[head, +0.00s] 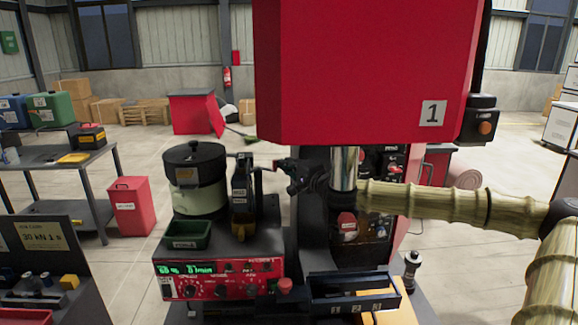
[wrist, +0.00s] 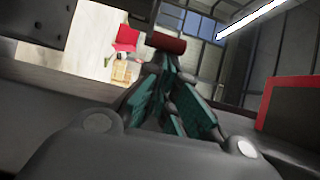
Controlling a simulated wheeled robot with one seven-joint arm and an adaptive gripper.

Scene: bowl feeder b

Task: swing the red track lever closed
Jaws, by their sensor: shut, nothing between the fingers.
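The bowl feeder (head: 196,200) has a dark lid and a pale green body, with a dark track unit (head: 242,205) at its right. A thin lever arm reaches right from the track's top to a small red grip (head: 279,163). In the wrist view a dark red cylinder, which looks like this lever grip (wrist: 166,42), lies just beyond the fingertips. My gripper (head: 287,168) comes in from the right and is shut and empty, its fingertips close to the grip. In the wrist view the fingers (wrist: 158,72) are together. Whether they touch the grip, I cannot tell.
A big red press housing (head: 365,65) hangs above my gripper, with its steel ram (head: 344,168) close by. A red control panel (head: 220,278) and green bin (head: 187,235) stand in front of the feeder. A black tray (head: 352,292) sits at front right.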

